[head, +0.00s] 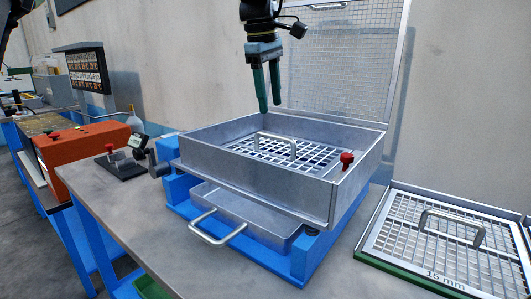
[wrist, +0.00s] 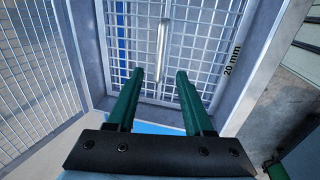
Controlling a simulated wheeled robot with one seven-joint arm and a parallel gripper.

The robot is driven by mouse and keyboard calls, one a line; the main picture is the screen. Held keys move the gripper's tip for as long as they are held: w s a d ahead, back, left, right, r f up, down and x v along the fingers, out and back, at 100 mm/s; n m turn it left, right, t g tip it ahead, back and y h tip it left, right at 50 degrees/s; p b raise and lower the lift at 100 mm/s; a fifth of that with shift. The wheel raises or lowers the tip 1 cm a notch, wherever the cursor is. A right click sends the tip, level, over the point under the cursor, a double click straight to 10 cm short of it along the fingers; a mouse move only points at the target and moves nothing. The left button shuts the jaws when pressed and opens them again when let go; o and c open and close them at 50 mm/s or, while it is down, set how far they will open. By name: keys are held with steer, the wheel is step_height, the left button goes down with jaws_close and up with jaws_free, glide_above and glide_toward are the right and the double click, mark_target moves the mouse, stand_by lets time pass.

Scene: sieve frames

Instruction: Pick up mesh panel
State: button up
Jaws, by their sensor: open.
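A mesh panel (head: 317,158) with a raised bar handle (head: 276,146) lies inside the grey metal sieve box. In the wrist view, this panel (wrist: 198,52) carries a "20 mm" mark, and its handle (wrist: 162,48) runs away from between my fingertips. My gripper (head: 269,107) hangs above the box, pointing down, with its green fingers apart and empty. In the wrist view, the fingers of my gripper (wrist: 160,74) stand on either side of the handle's line, still above it. A second mesh panel (head: 433,235), marked "15 mm", lies in a green-based frame at the right.
The box wall (head: 250,178) surrounds the panel, and a mesh lid (head: 340,60) stands open behind it. A red knob (head: 346,157) sits at the right corner. A drawer with a handle (head: 217,228) juts out in front. An orange machine (head: 82,150) stands left.

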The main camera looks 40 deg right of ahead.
mark_target(274, 137)
steer(key=f, duration=0.3)
steer(key=d+f+p, duration=0.1)
steer(key=f, duration=0.2)
steer(key=d+f, duration=0.1)
steer(key=f, duration=0.3)
steer(key=shift+w+f, duration=0.1)
steer(key=shift+w, duration=0.3)
jaws_close()
